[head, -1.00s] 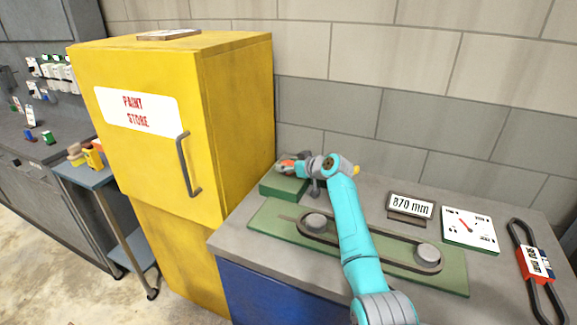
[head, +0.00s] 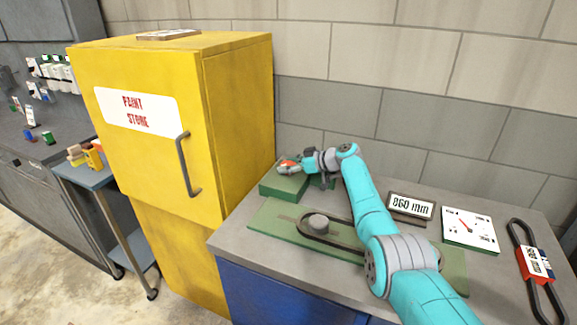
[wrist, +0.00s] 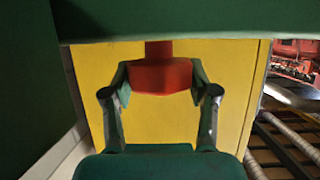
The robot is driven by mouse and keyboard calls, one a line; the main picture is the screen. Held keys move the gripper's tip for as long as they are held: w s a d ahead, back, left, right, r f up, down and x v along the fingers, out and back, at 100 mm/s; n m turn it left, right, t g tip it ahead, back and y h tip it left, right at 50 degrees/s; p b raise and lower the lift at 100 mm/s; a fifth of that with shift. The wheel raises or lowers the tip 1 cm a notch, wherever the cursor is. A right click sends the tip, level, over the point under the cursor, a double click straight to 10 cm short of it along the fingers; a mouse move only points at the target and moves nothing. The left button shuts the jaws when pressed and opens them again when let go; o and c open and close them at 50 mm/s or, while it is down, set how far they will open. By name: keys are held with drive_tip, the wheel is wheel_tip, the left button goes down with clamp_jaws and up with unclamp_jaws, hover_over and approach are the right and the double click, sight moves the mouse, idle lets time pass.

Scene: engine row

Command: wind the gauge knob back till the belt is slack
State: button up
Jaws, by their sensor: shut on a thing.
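The red gauge knob (head: 288,166) sits over a green block (head: 283,188) at the back left of the bench in the head view. In the wrist view the red knob (wrist: 160,75) is between both fingers of my gripper (wrist: 160,83), which is shut on it. The dark belt (head: 336,245) runs around a grey left pulley (head: 318,222) on a green plate (head: 270,225). My arm hides the right pulley and much of the belt. The display (head: 410,207) reads 860 mm. A white dial card (head: 470,230) has a red needle pointing up and left.
A yellow paint store cabinet (head: 235,130) stands close left of the block. A block wall (head: 430,110) is behind the bench. A packaged black belt with a red sleeve (head: 534,264) lies at the bench's right. Bare bench top (head: 232,240) shows at the front left.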

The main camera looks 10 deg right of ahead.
sight(288, 164)
idle(0.7)
drive_tip(key=o, duration=1.2)
drive_tip(key=shift+g, duration=0.3)
wheel_tip(288, 164, up, 10)
